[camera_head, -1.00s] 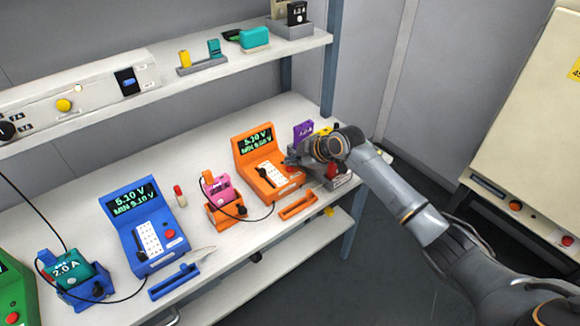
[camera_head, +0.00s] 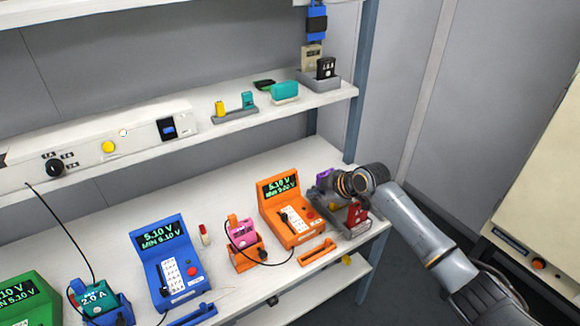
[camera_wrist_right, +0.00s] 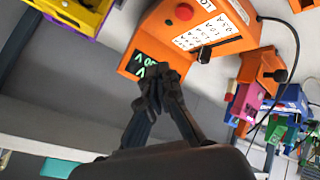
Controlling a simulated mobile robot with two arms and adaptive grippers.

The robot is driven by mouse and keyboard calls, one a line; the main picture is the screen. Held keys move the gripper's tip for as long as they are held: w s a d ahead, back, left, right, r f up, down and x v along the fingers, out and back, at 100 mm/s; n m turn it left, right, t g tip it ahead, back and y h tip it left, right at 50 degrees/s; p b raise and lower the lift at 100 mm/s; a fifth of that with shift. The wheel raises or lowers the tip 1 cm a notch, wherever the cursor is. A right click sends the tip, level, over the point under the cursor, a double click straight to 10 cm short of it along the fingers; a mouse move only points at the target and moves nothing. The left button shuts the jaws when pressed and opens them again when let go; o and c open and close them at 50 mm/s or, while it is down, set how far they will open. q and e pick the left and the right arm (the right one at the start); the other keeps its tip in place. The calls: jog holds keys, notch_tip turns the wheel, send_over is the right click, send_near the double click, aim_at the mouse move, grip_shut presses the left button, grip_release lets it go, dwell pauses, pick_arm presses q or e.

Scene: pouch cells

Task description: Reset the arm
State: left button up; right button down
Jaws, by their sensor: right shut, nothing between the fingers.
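My right arm reaches in from the lower right in the head view. Its wrist is above the grey tray (camera_head: 358,226) at the bench's right end, and its gripper fingers are hidden there. In the right wrist view my right gripper (camera_wrist_right: 158,88) is shut and empty. Its fingertips overlap the lit display of the orange tester (camera_wrist_right: 200,30) in the picture; I cannot tell the gap. The orange tester (camera_head: 289,212) stands left of my wrist in the head view. My left gripper is not in view.
A red pouch cell (camera_head: 357,212) stands in the grey tray, close below my wrist, and a purple cell (camera_head: 323,175) is behind. A pink cell (camera_head: 241,229) sits in an orange holder. The blue tester (camera_head: 172,262) is further left. A shelf (camera_head: 215,122) spans above the bench.

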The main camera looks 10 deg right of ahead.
jog(key=shift+a+f, duration=0.1)
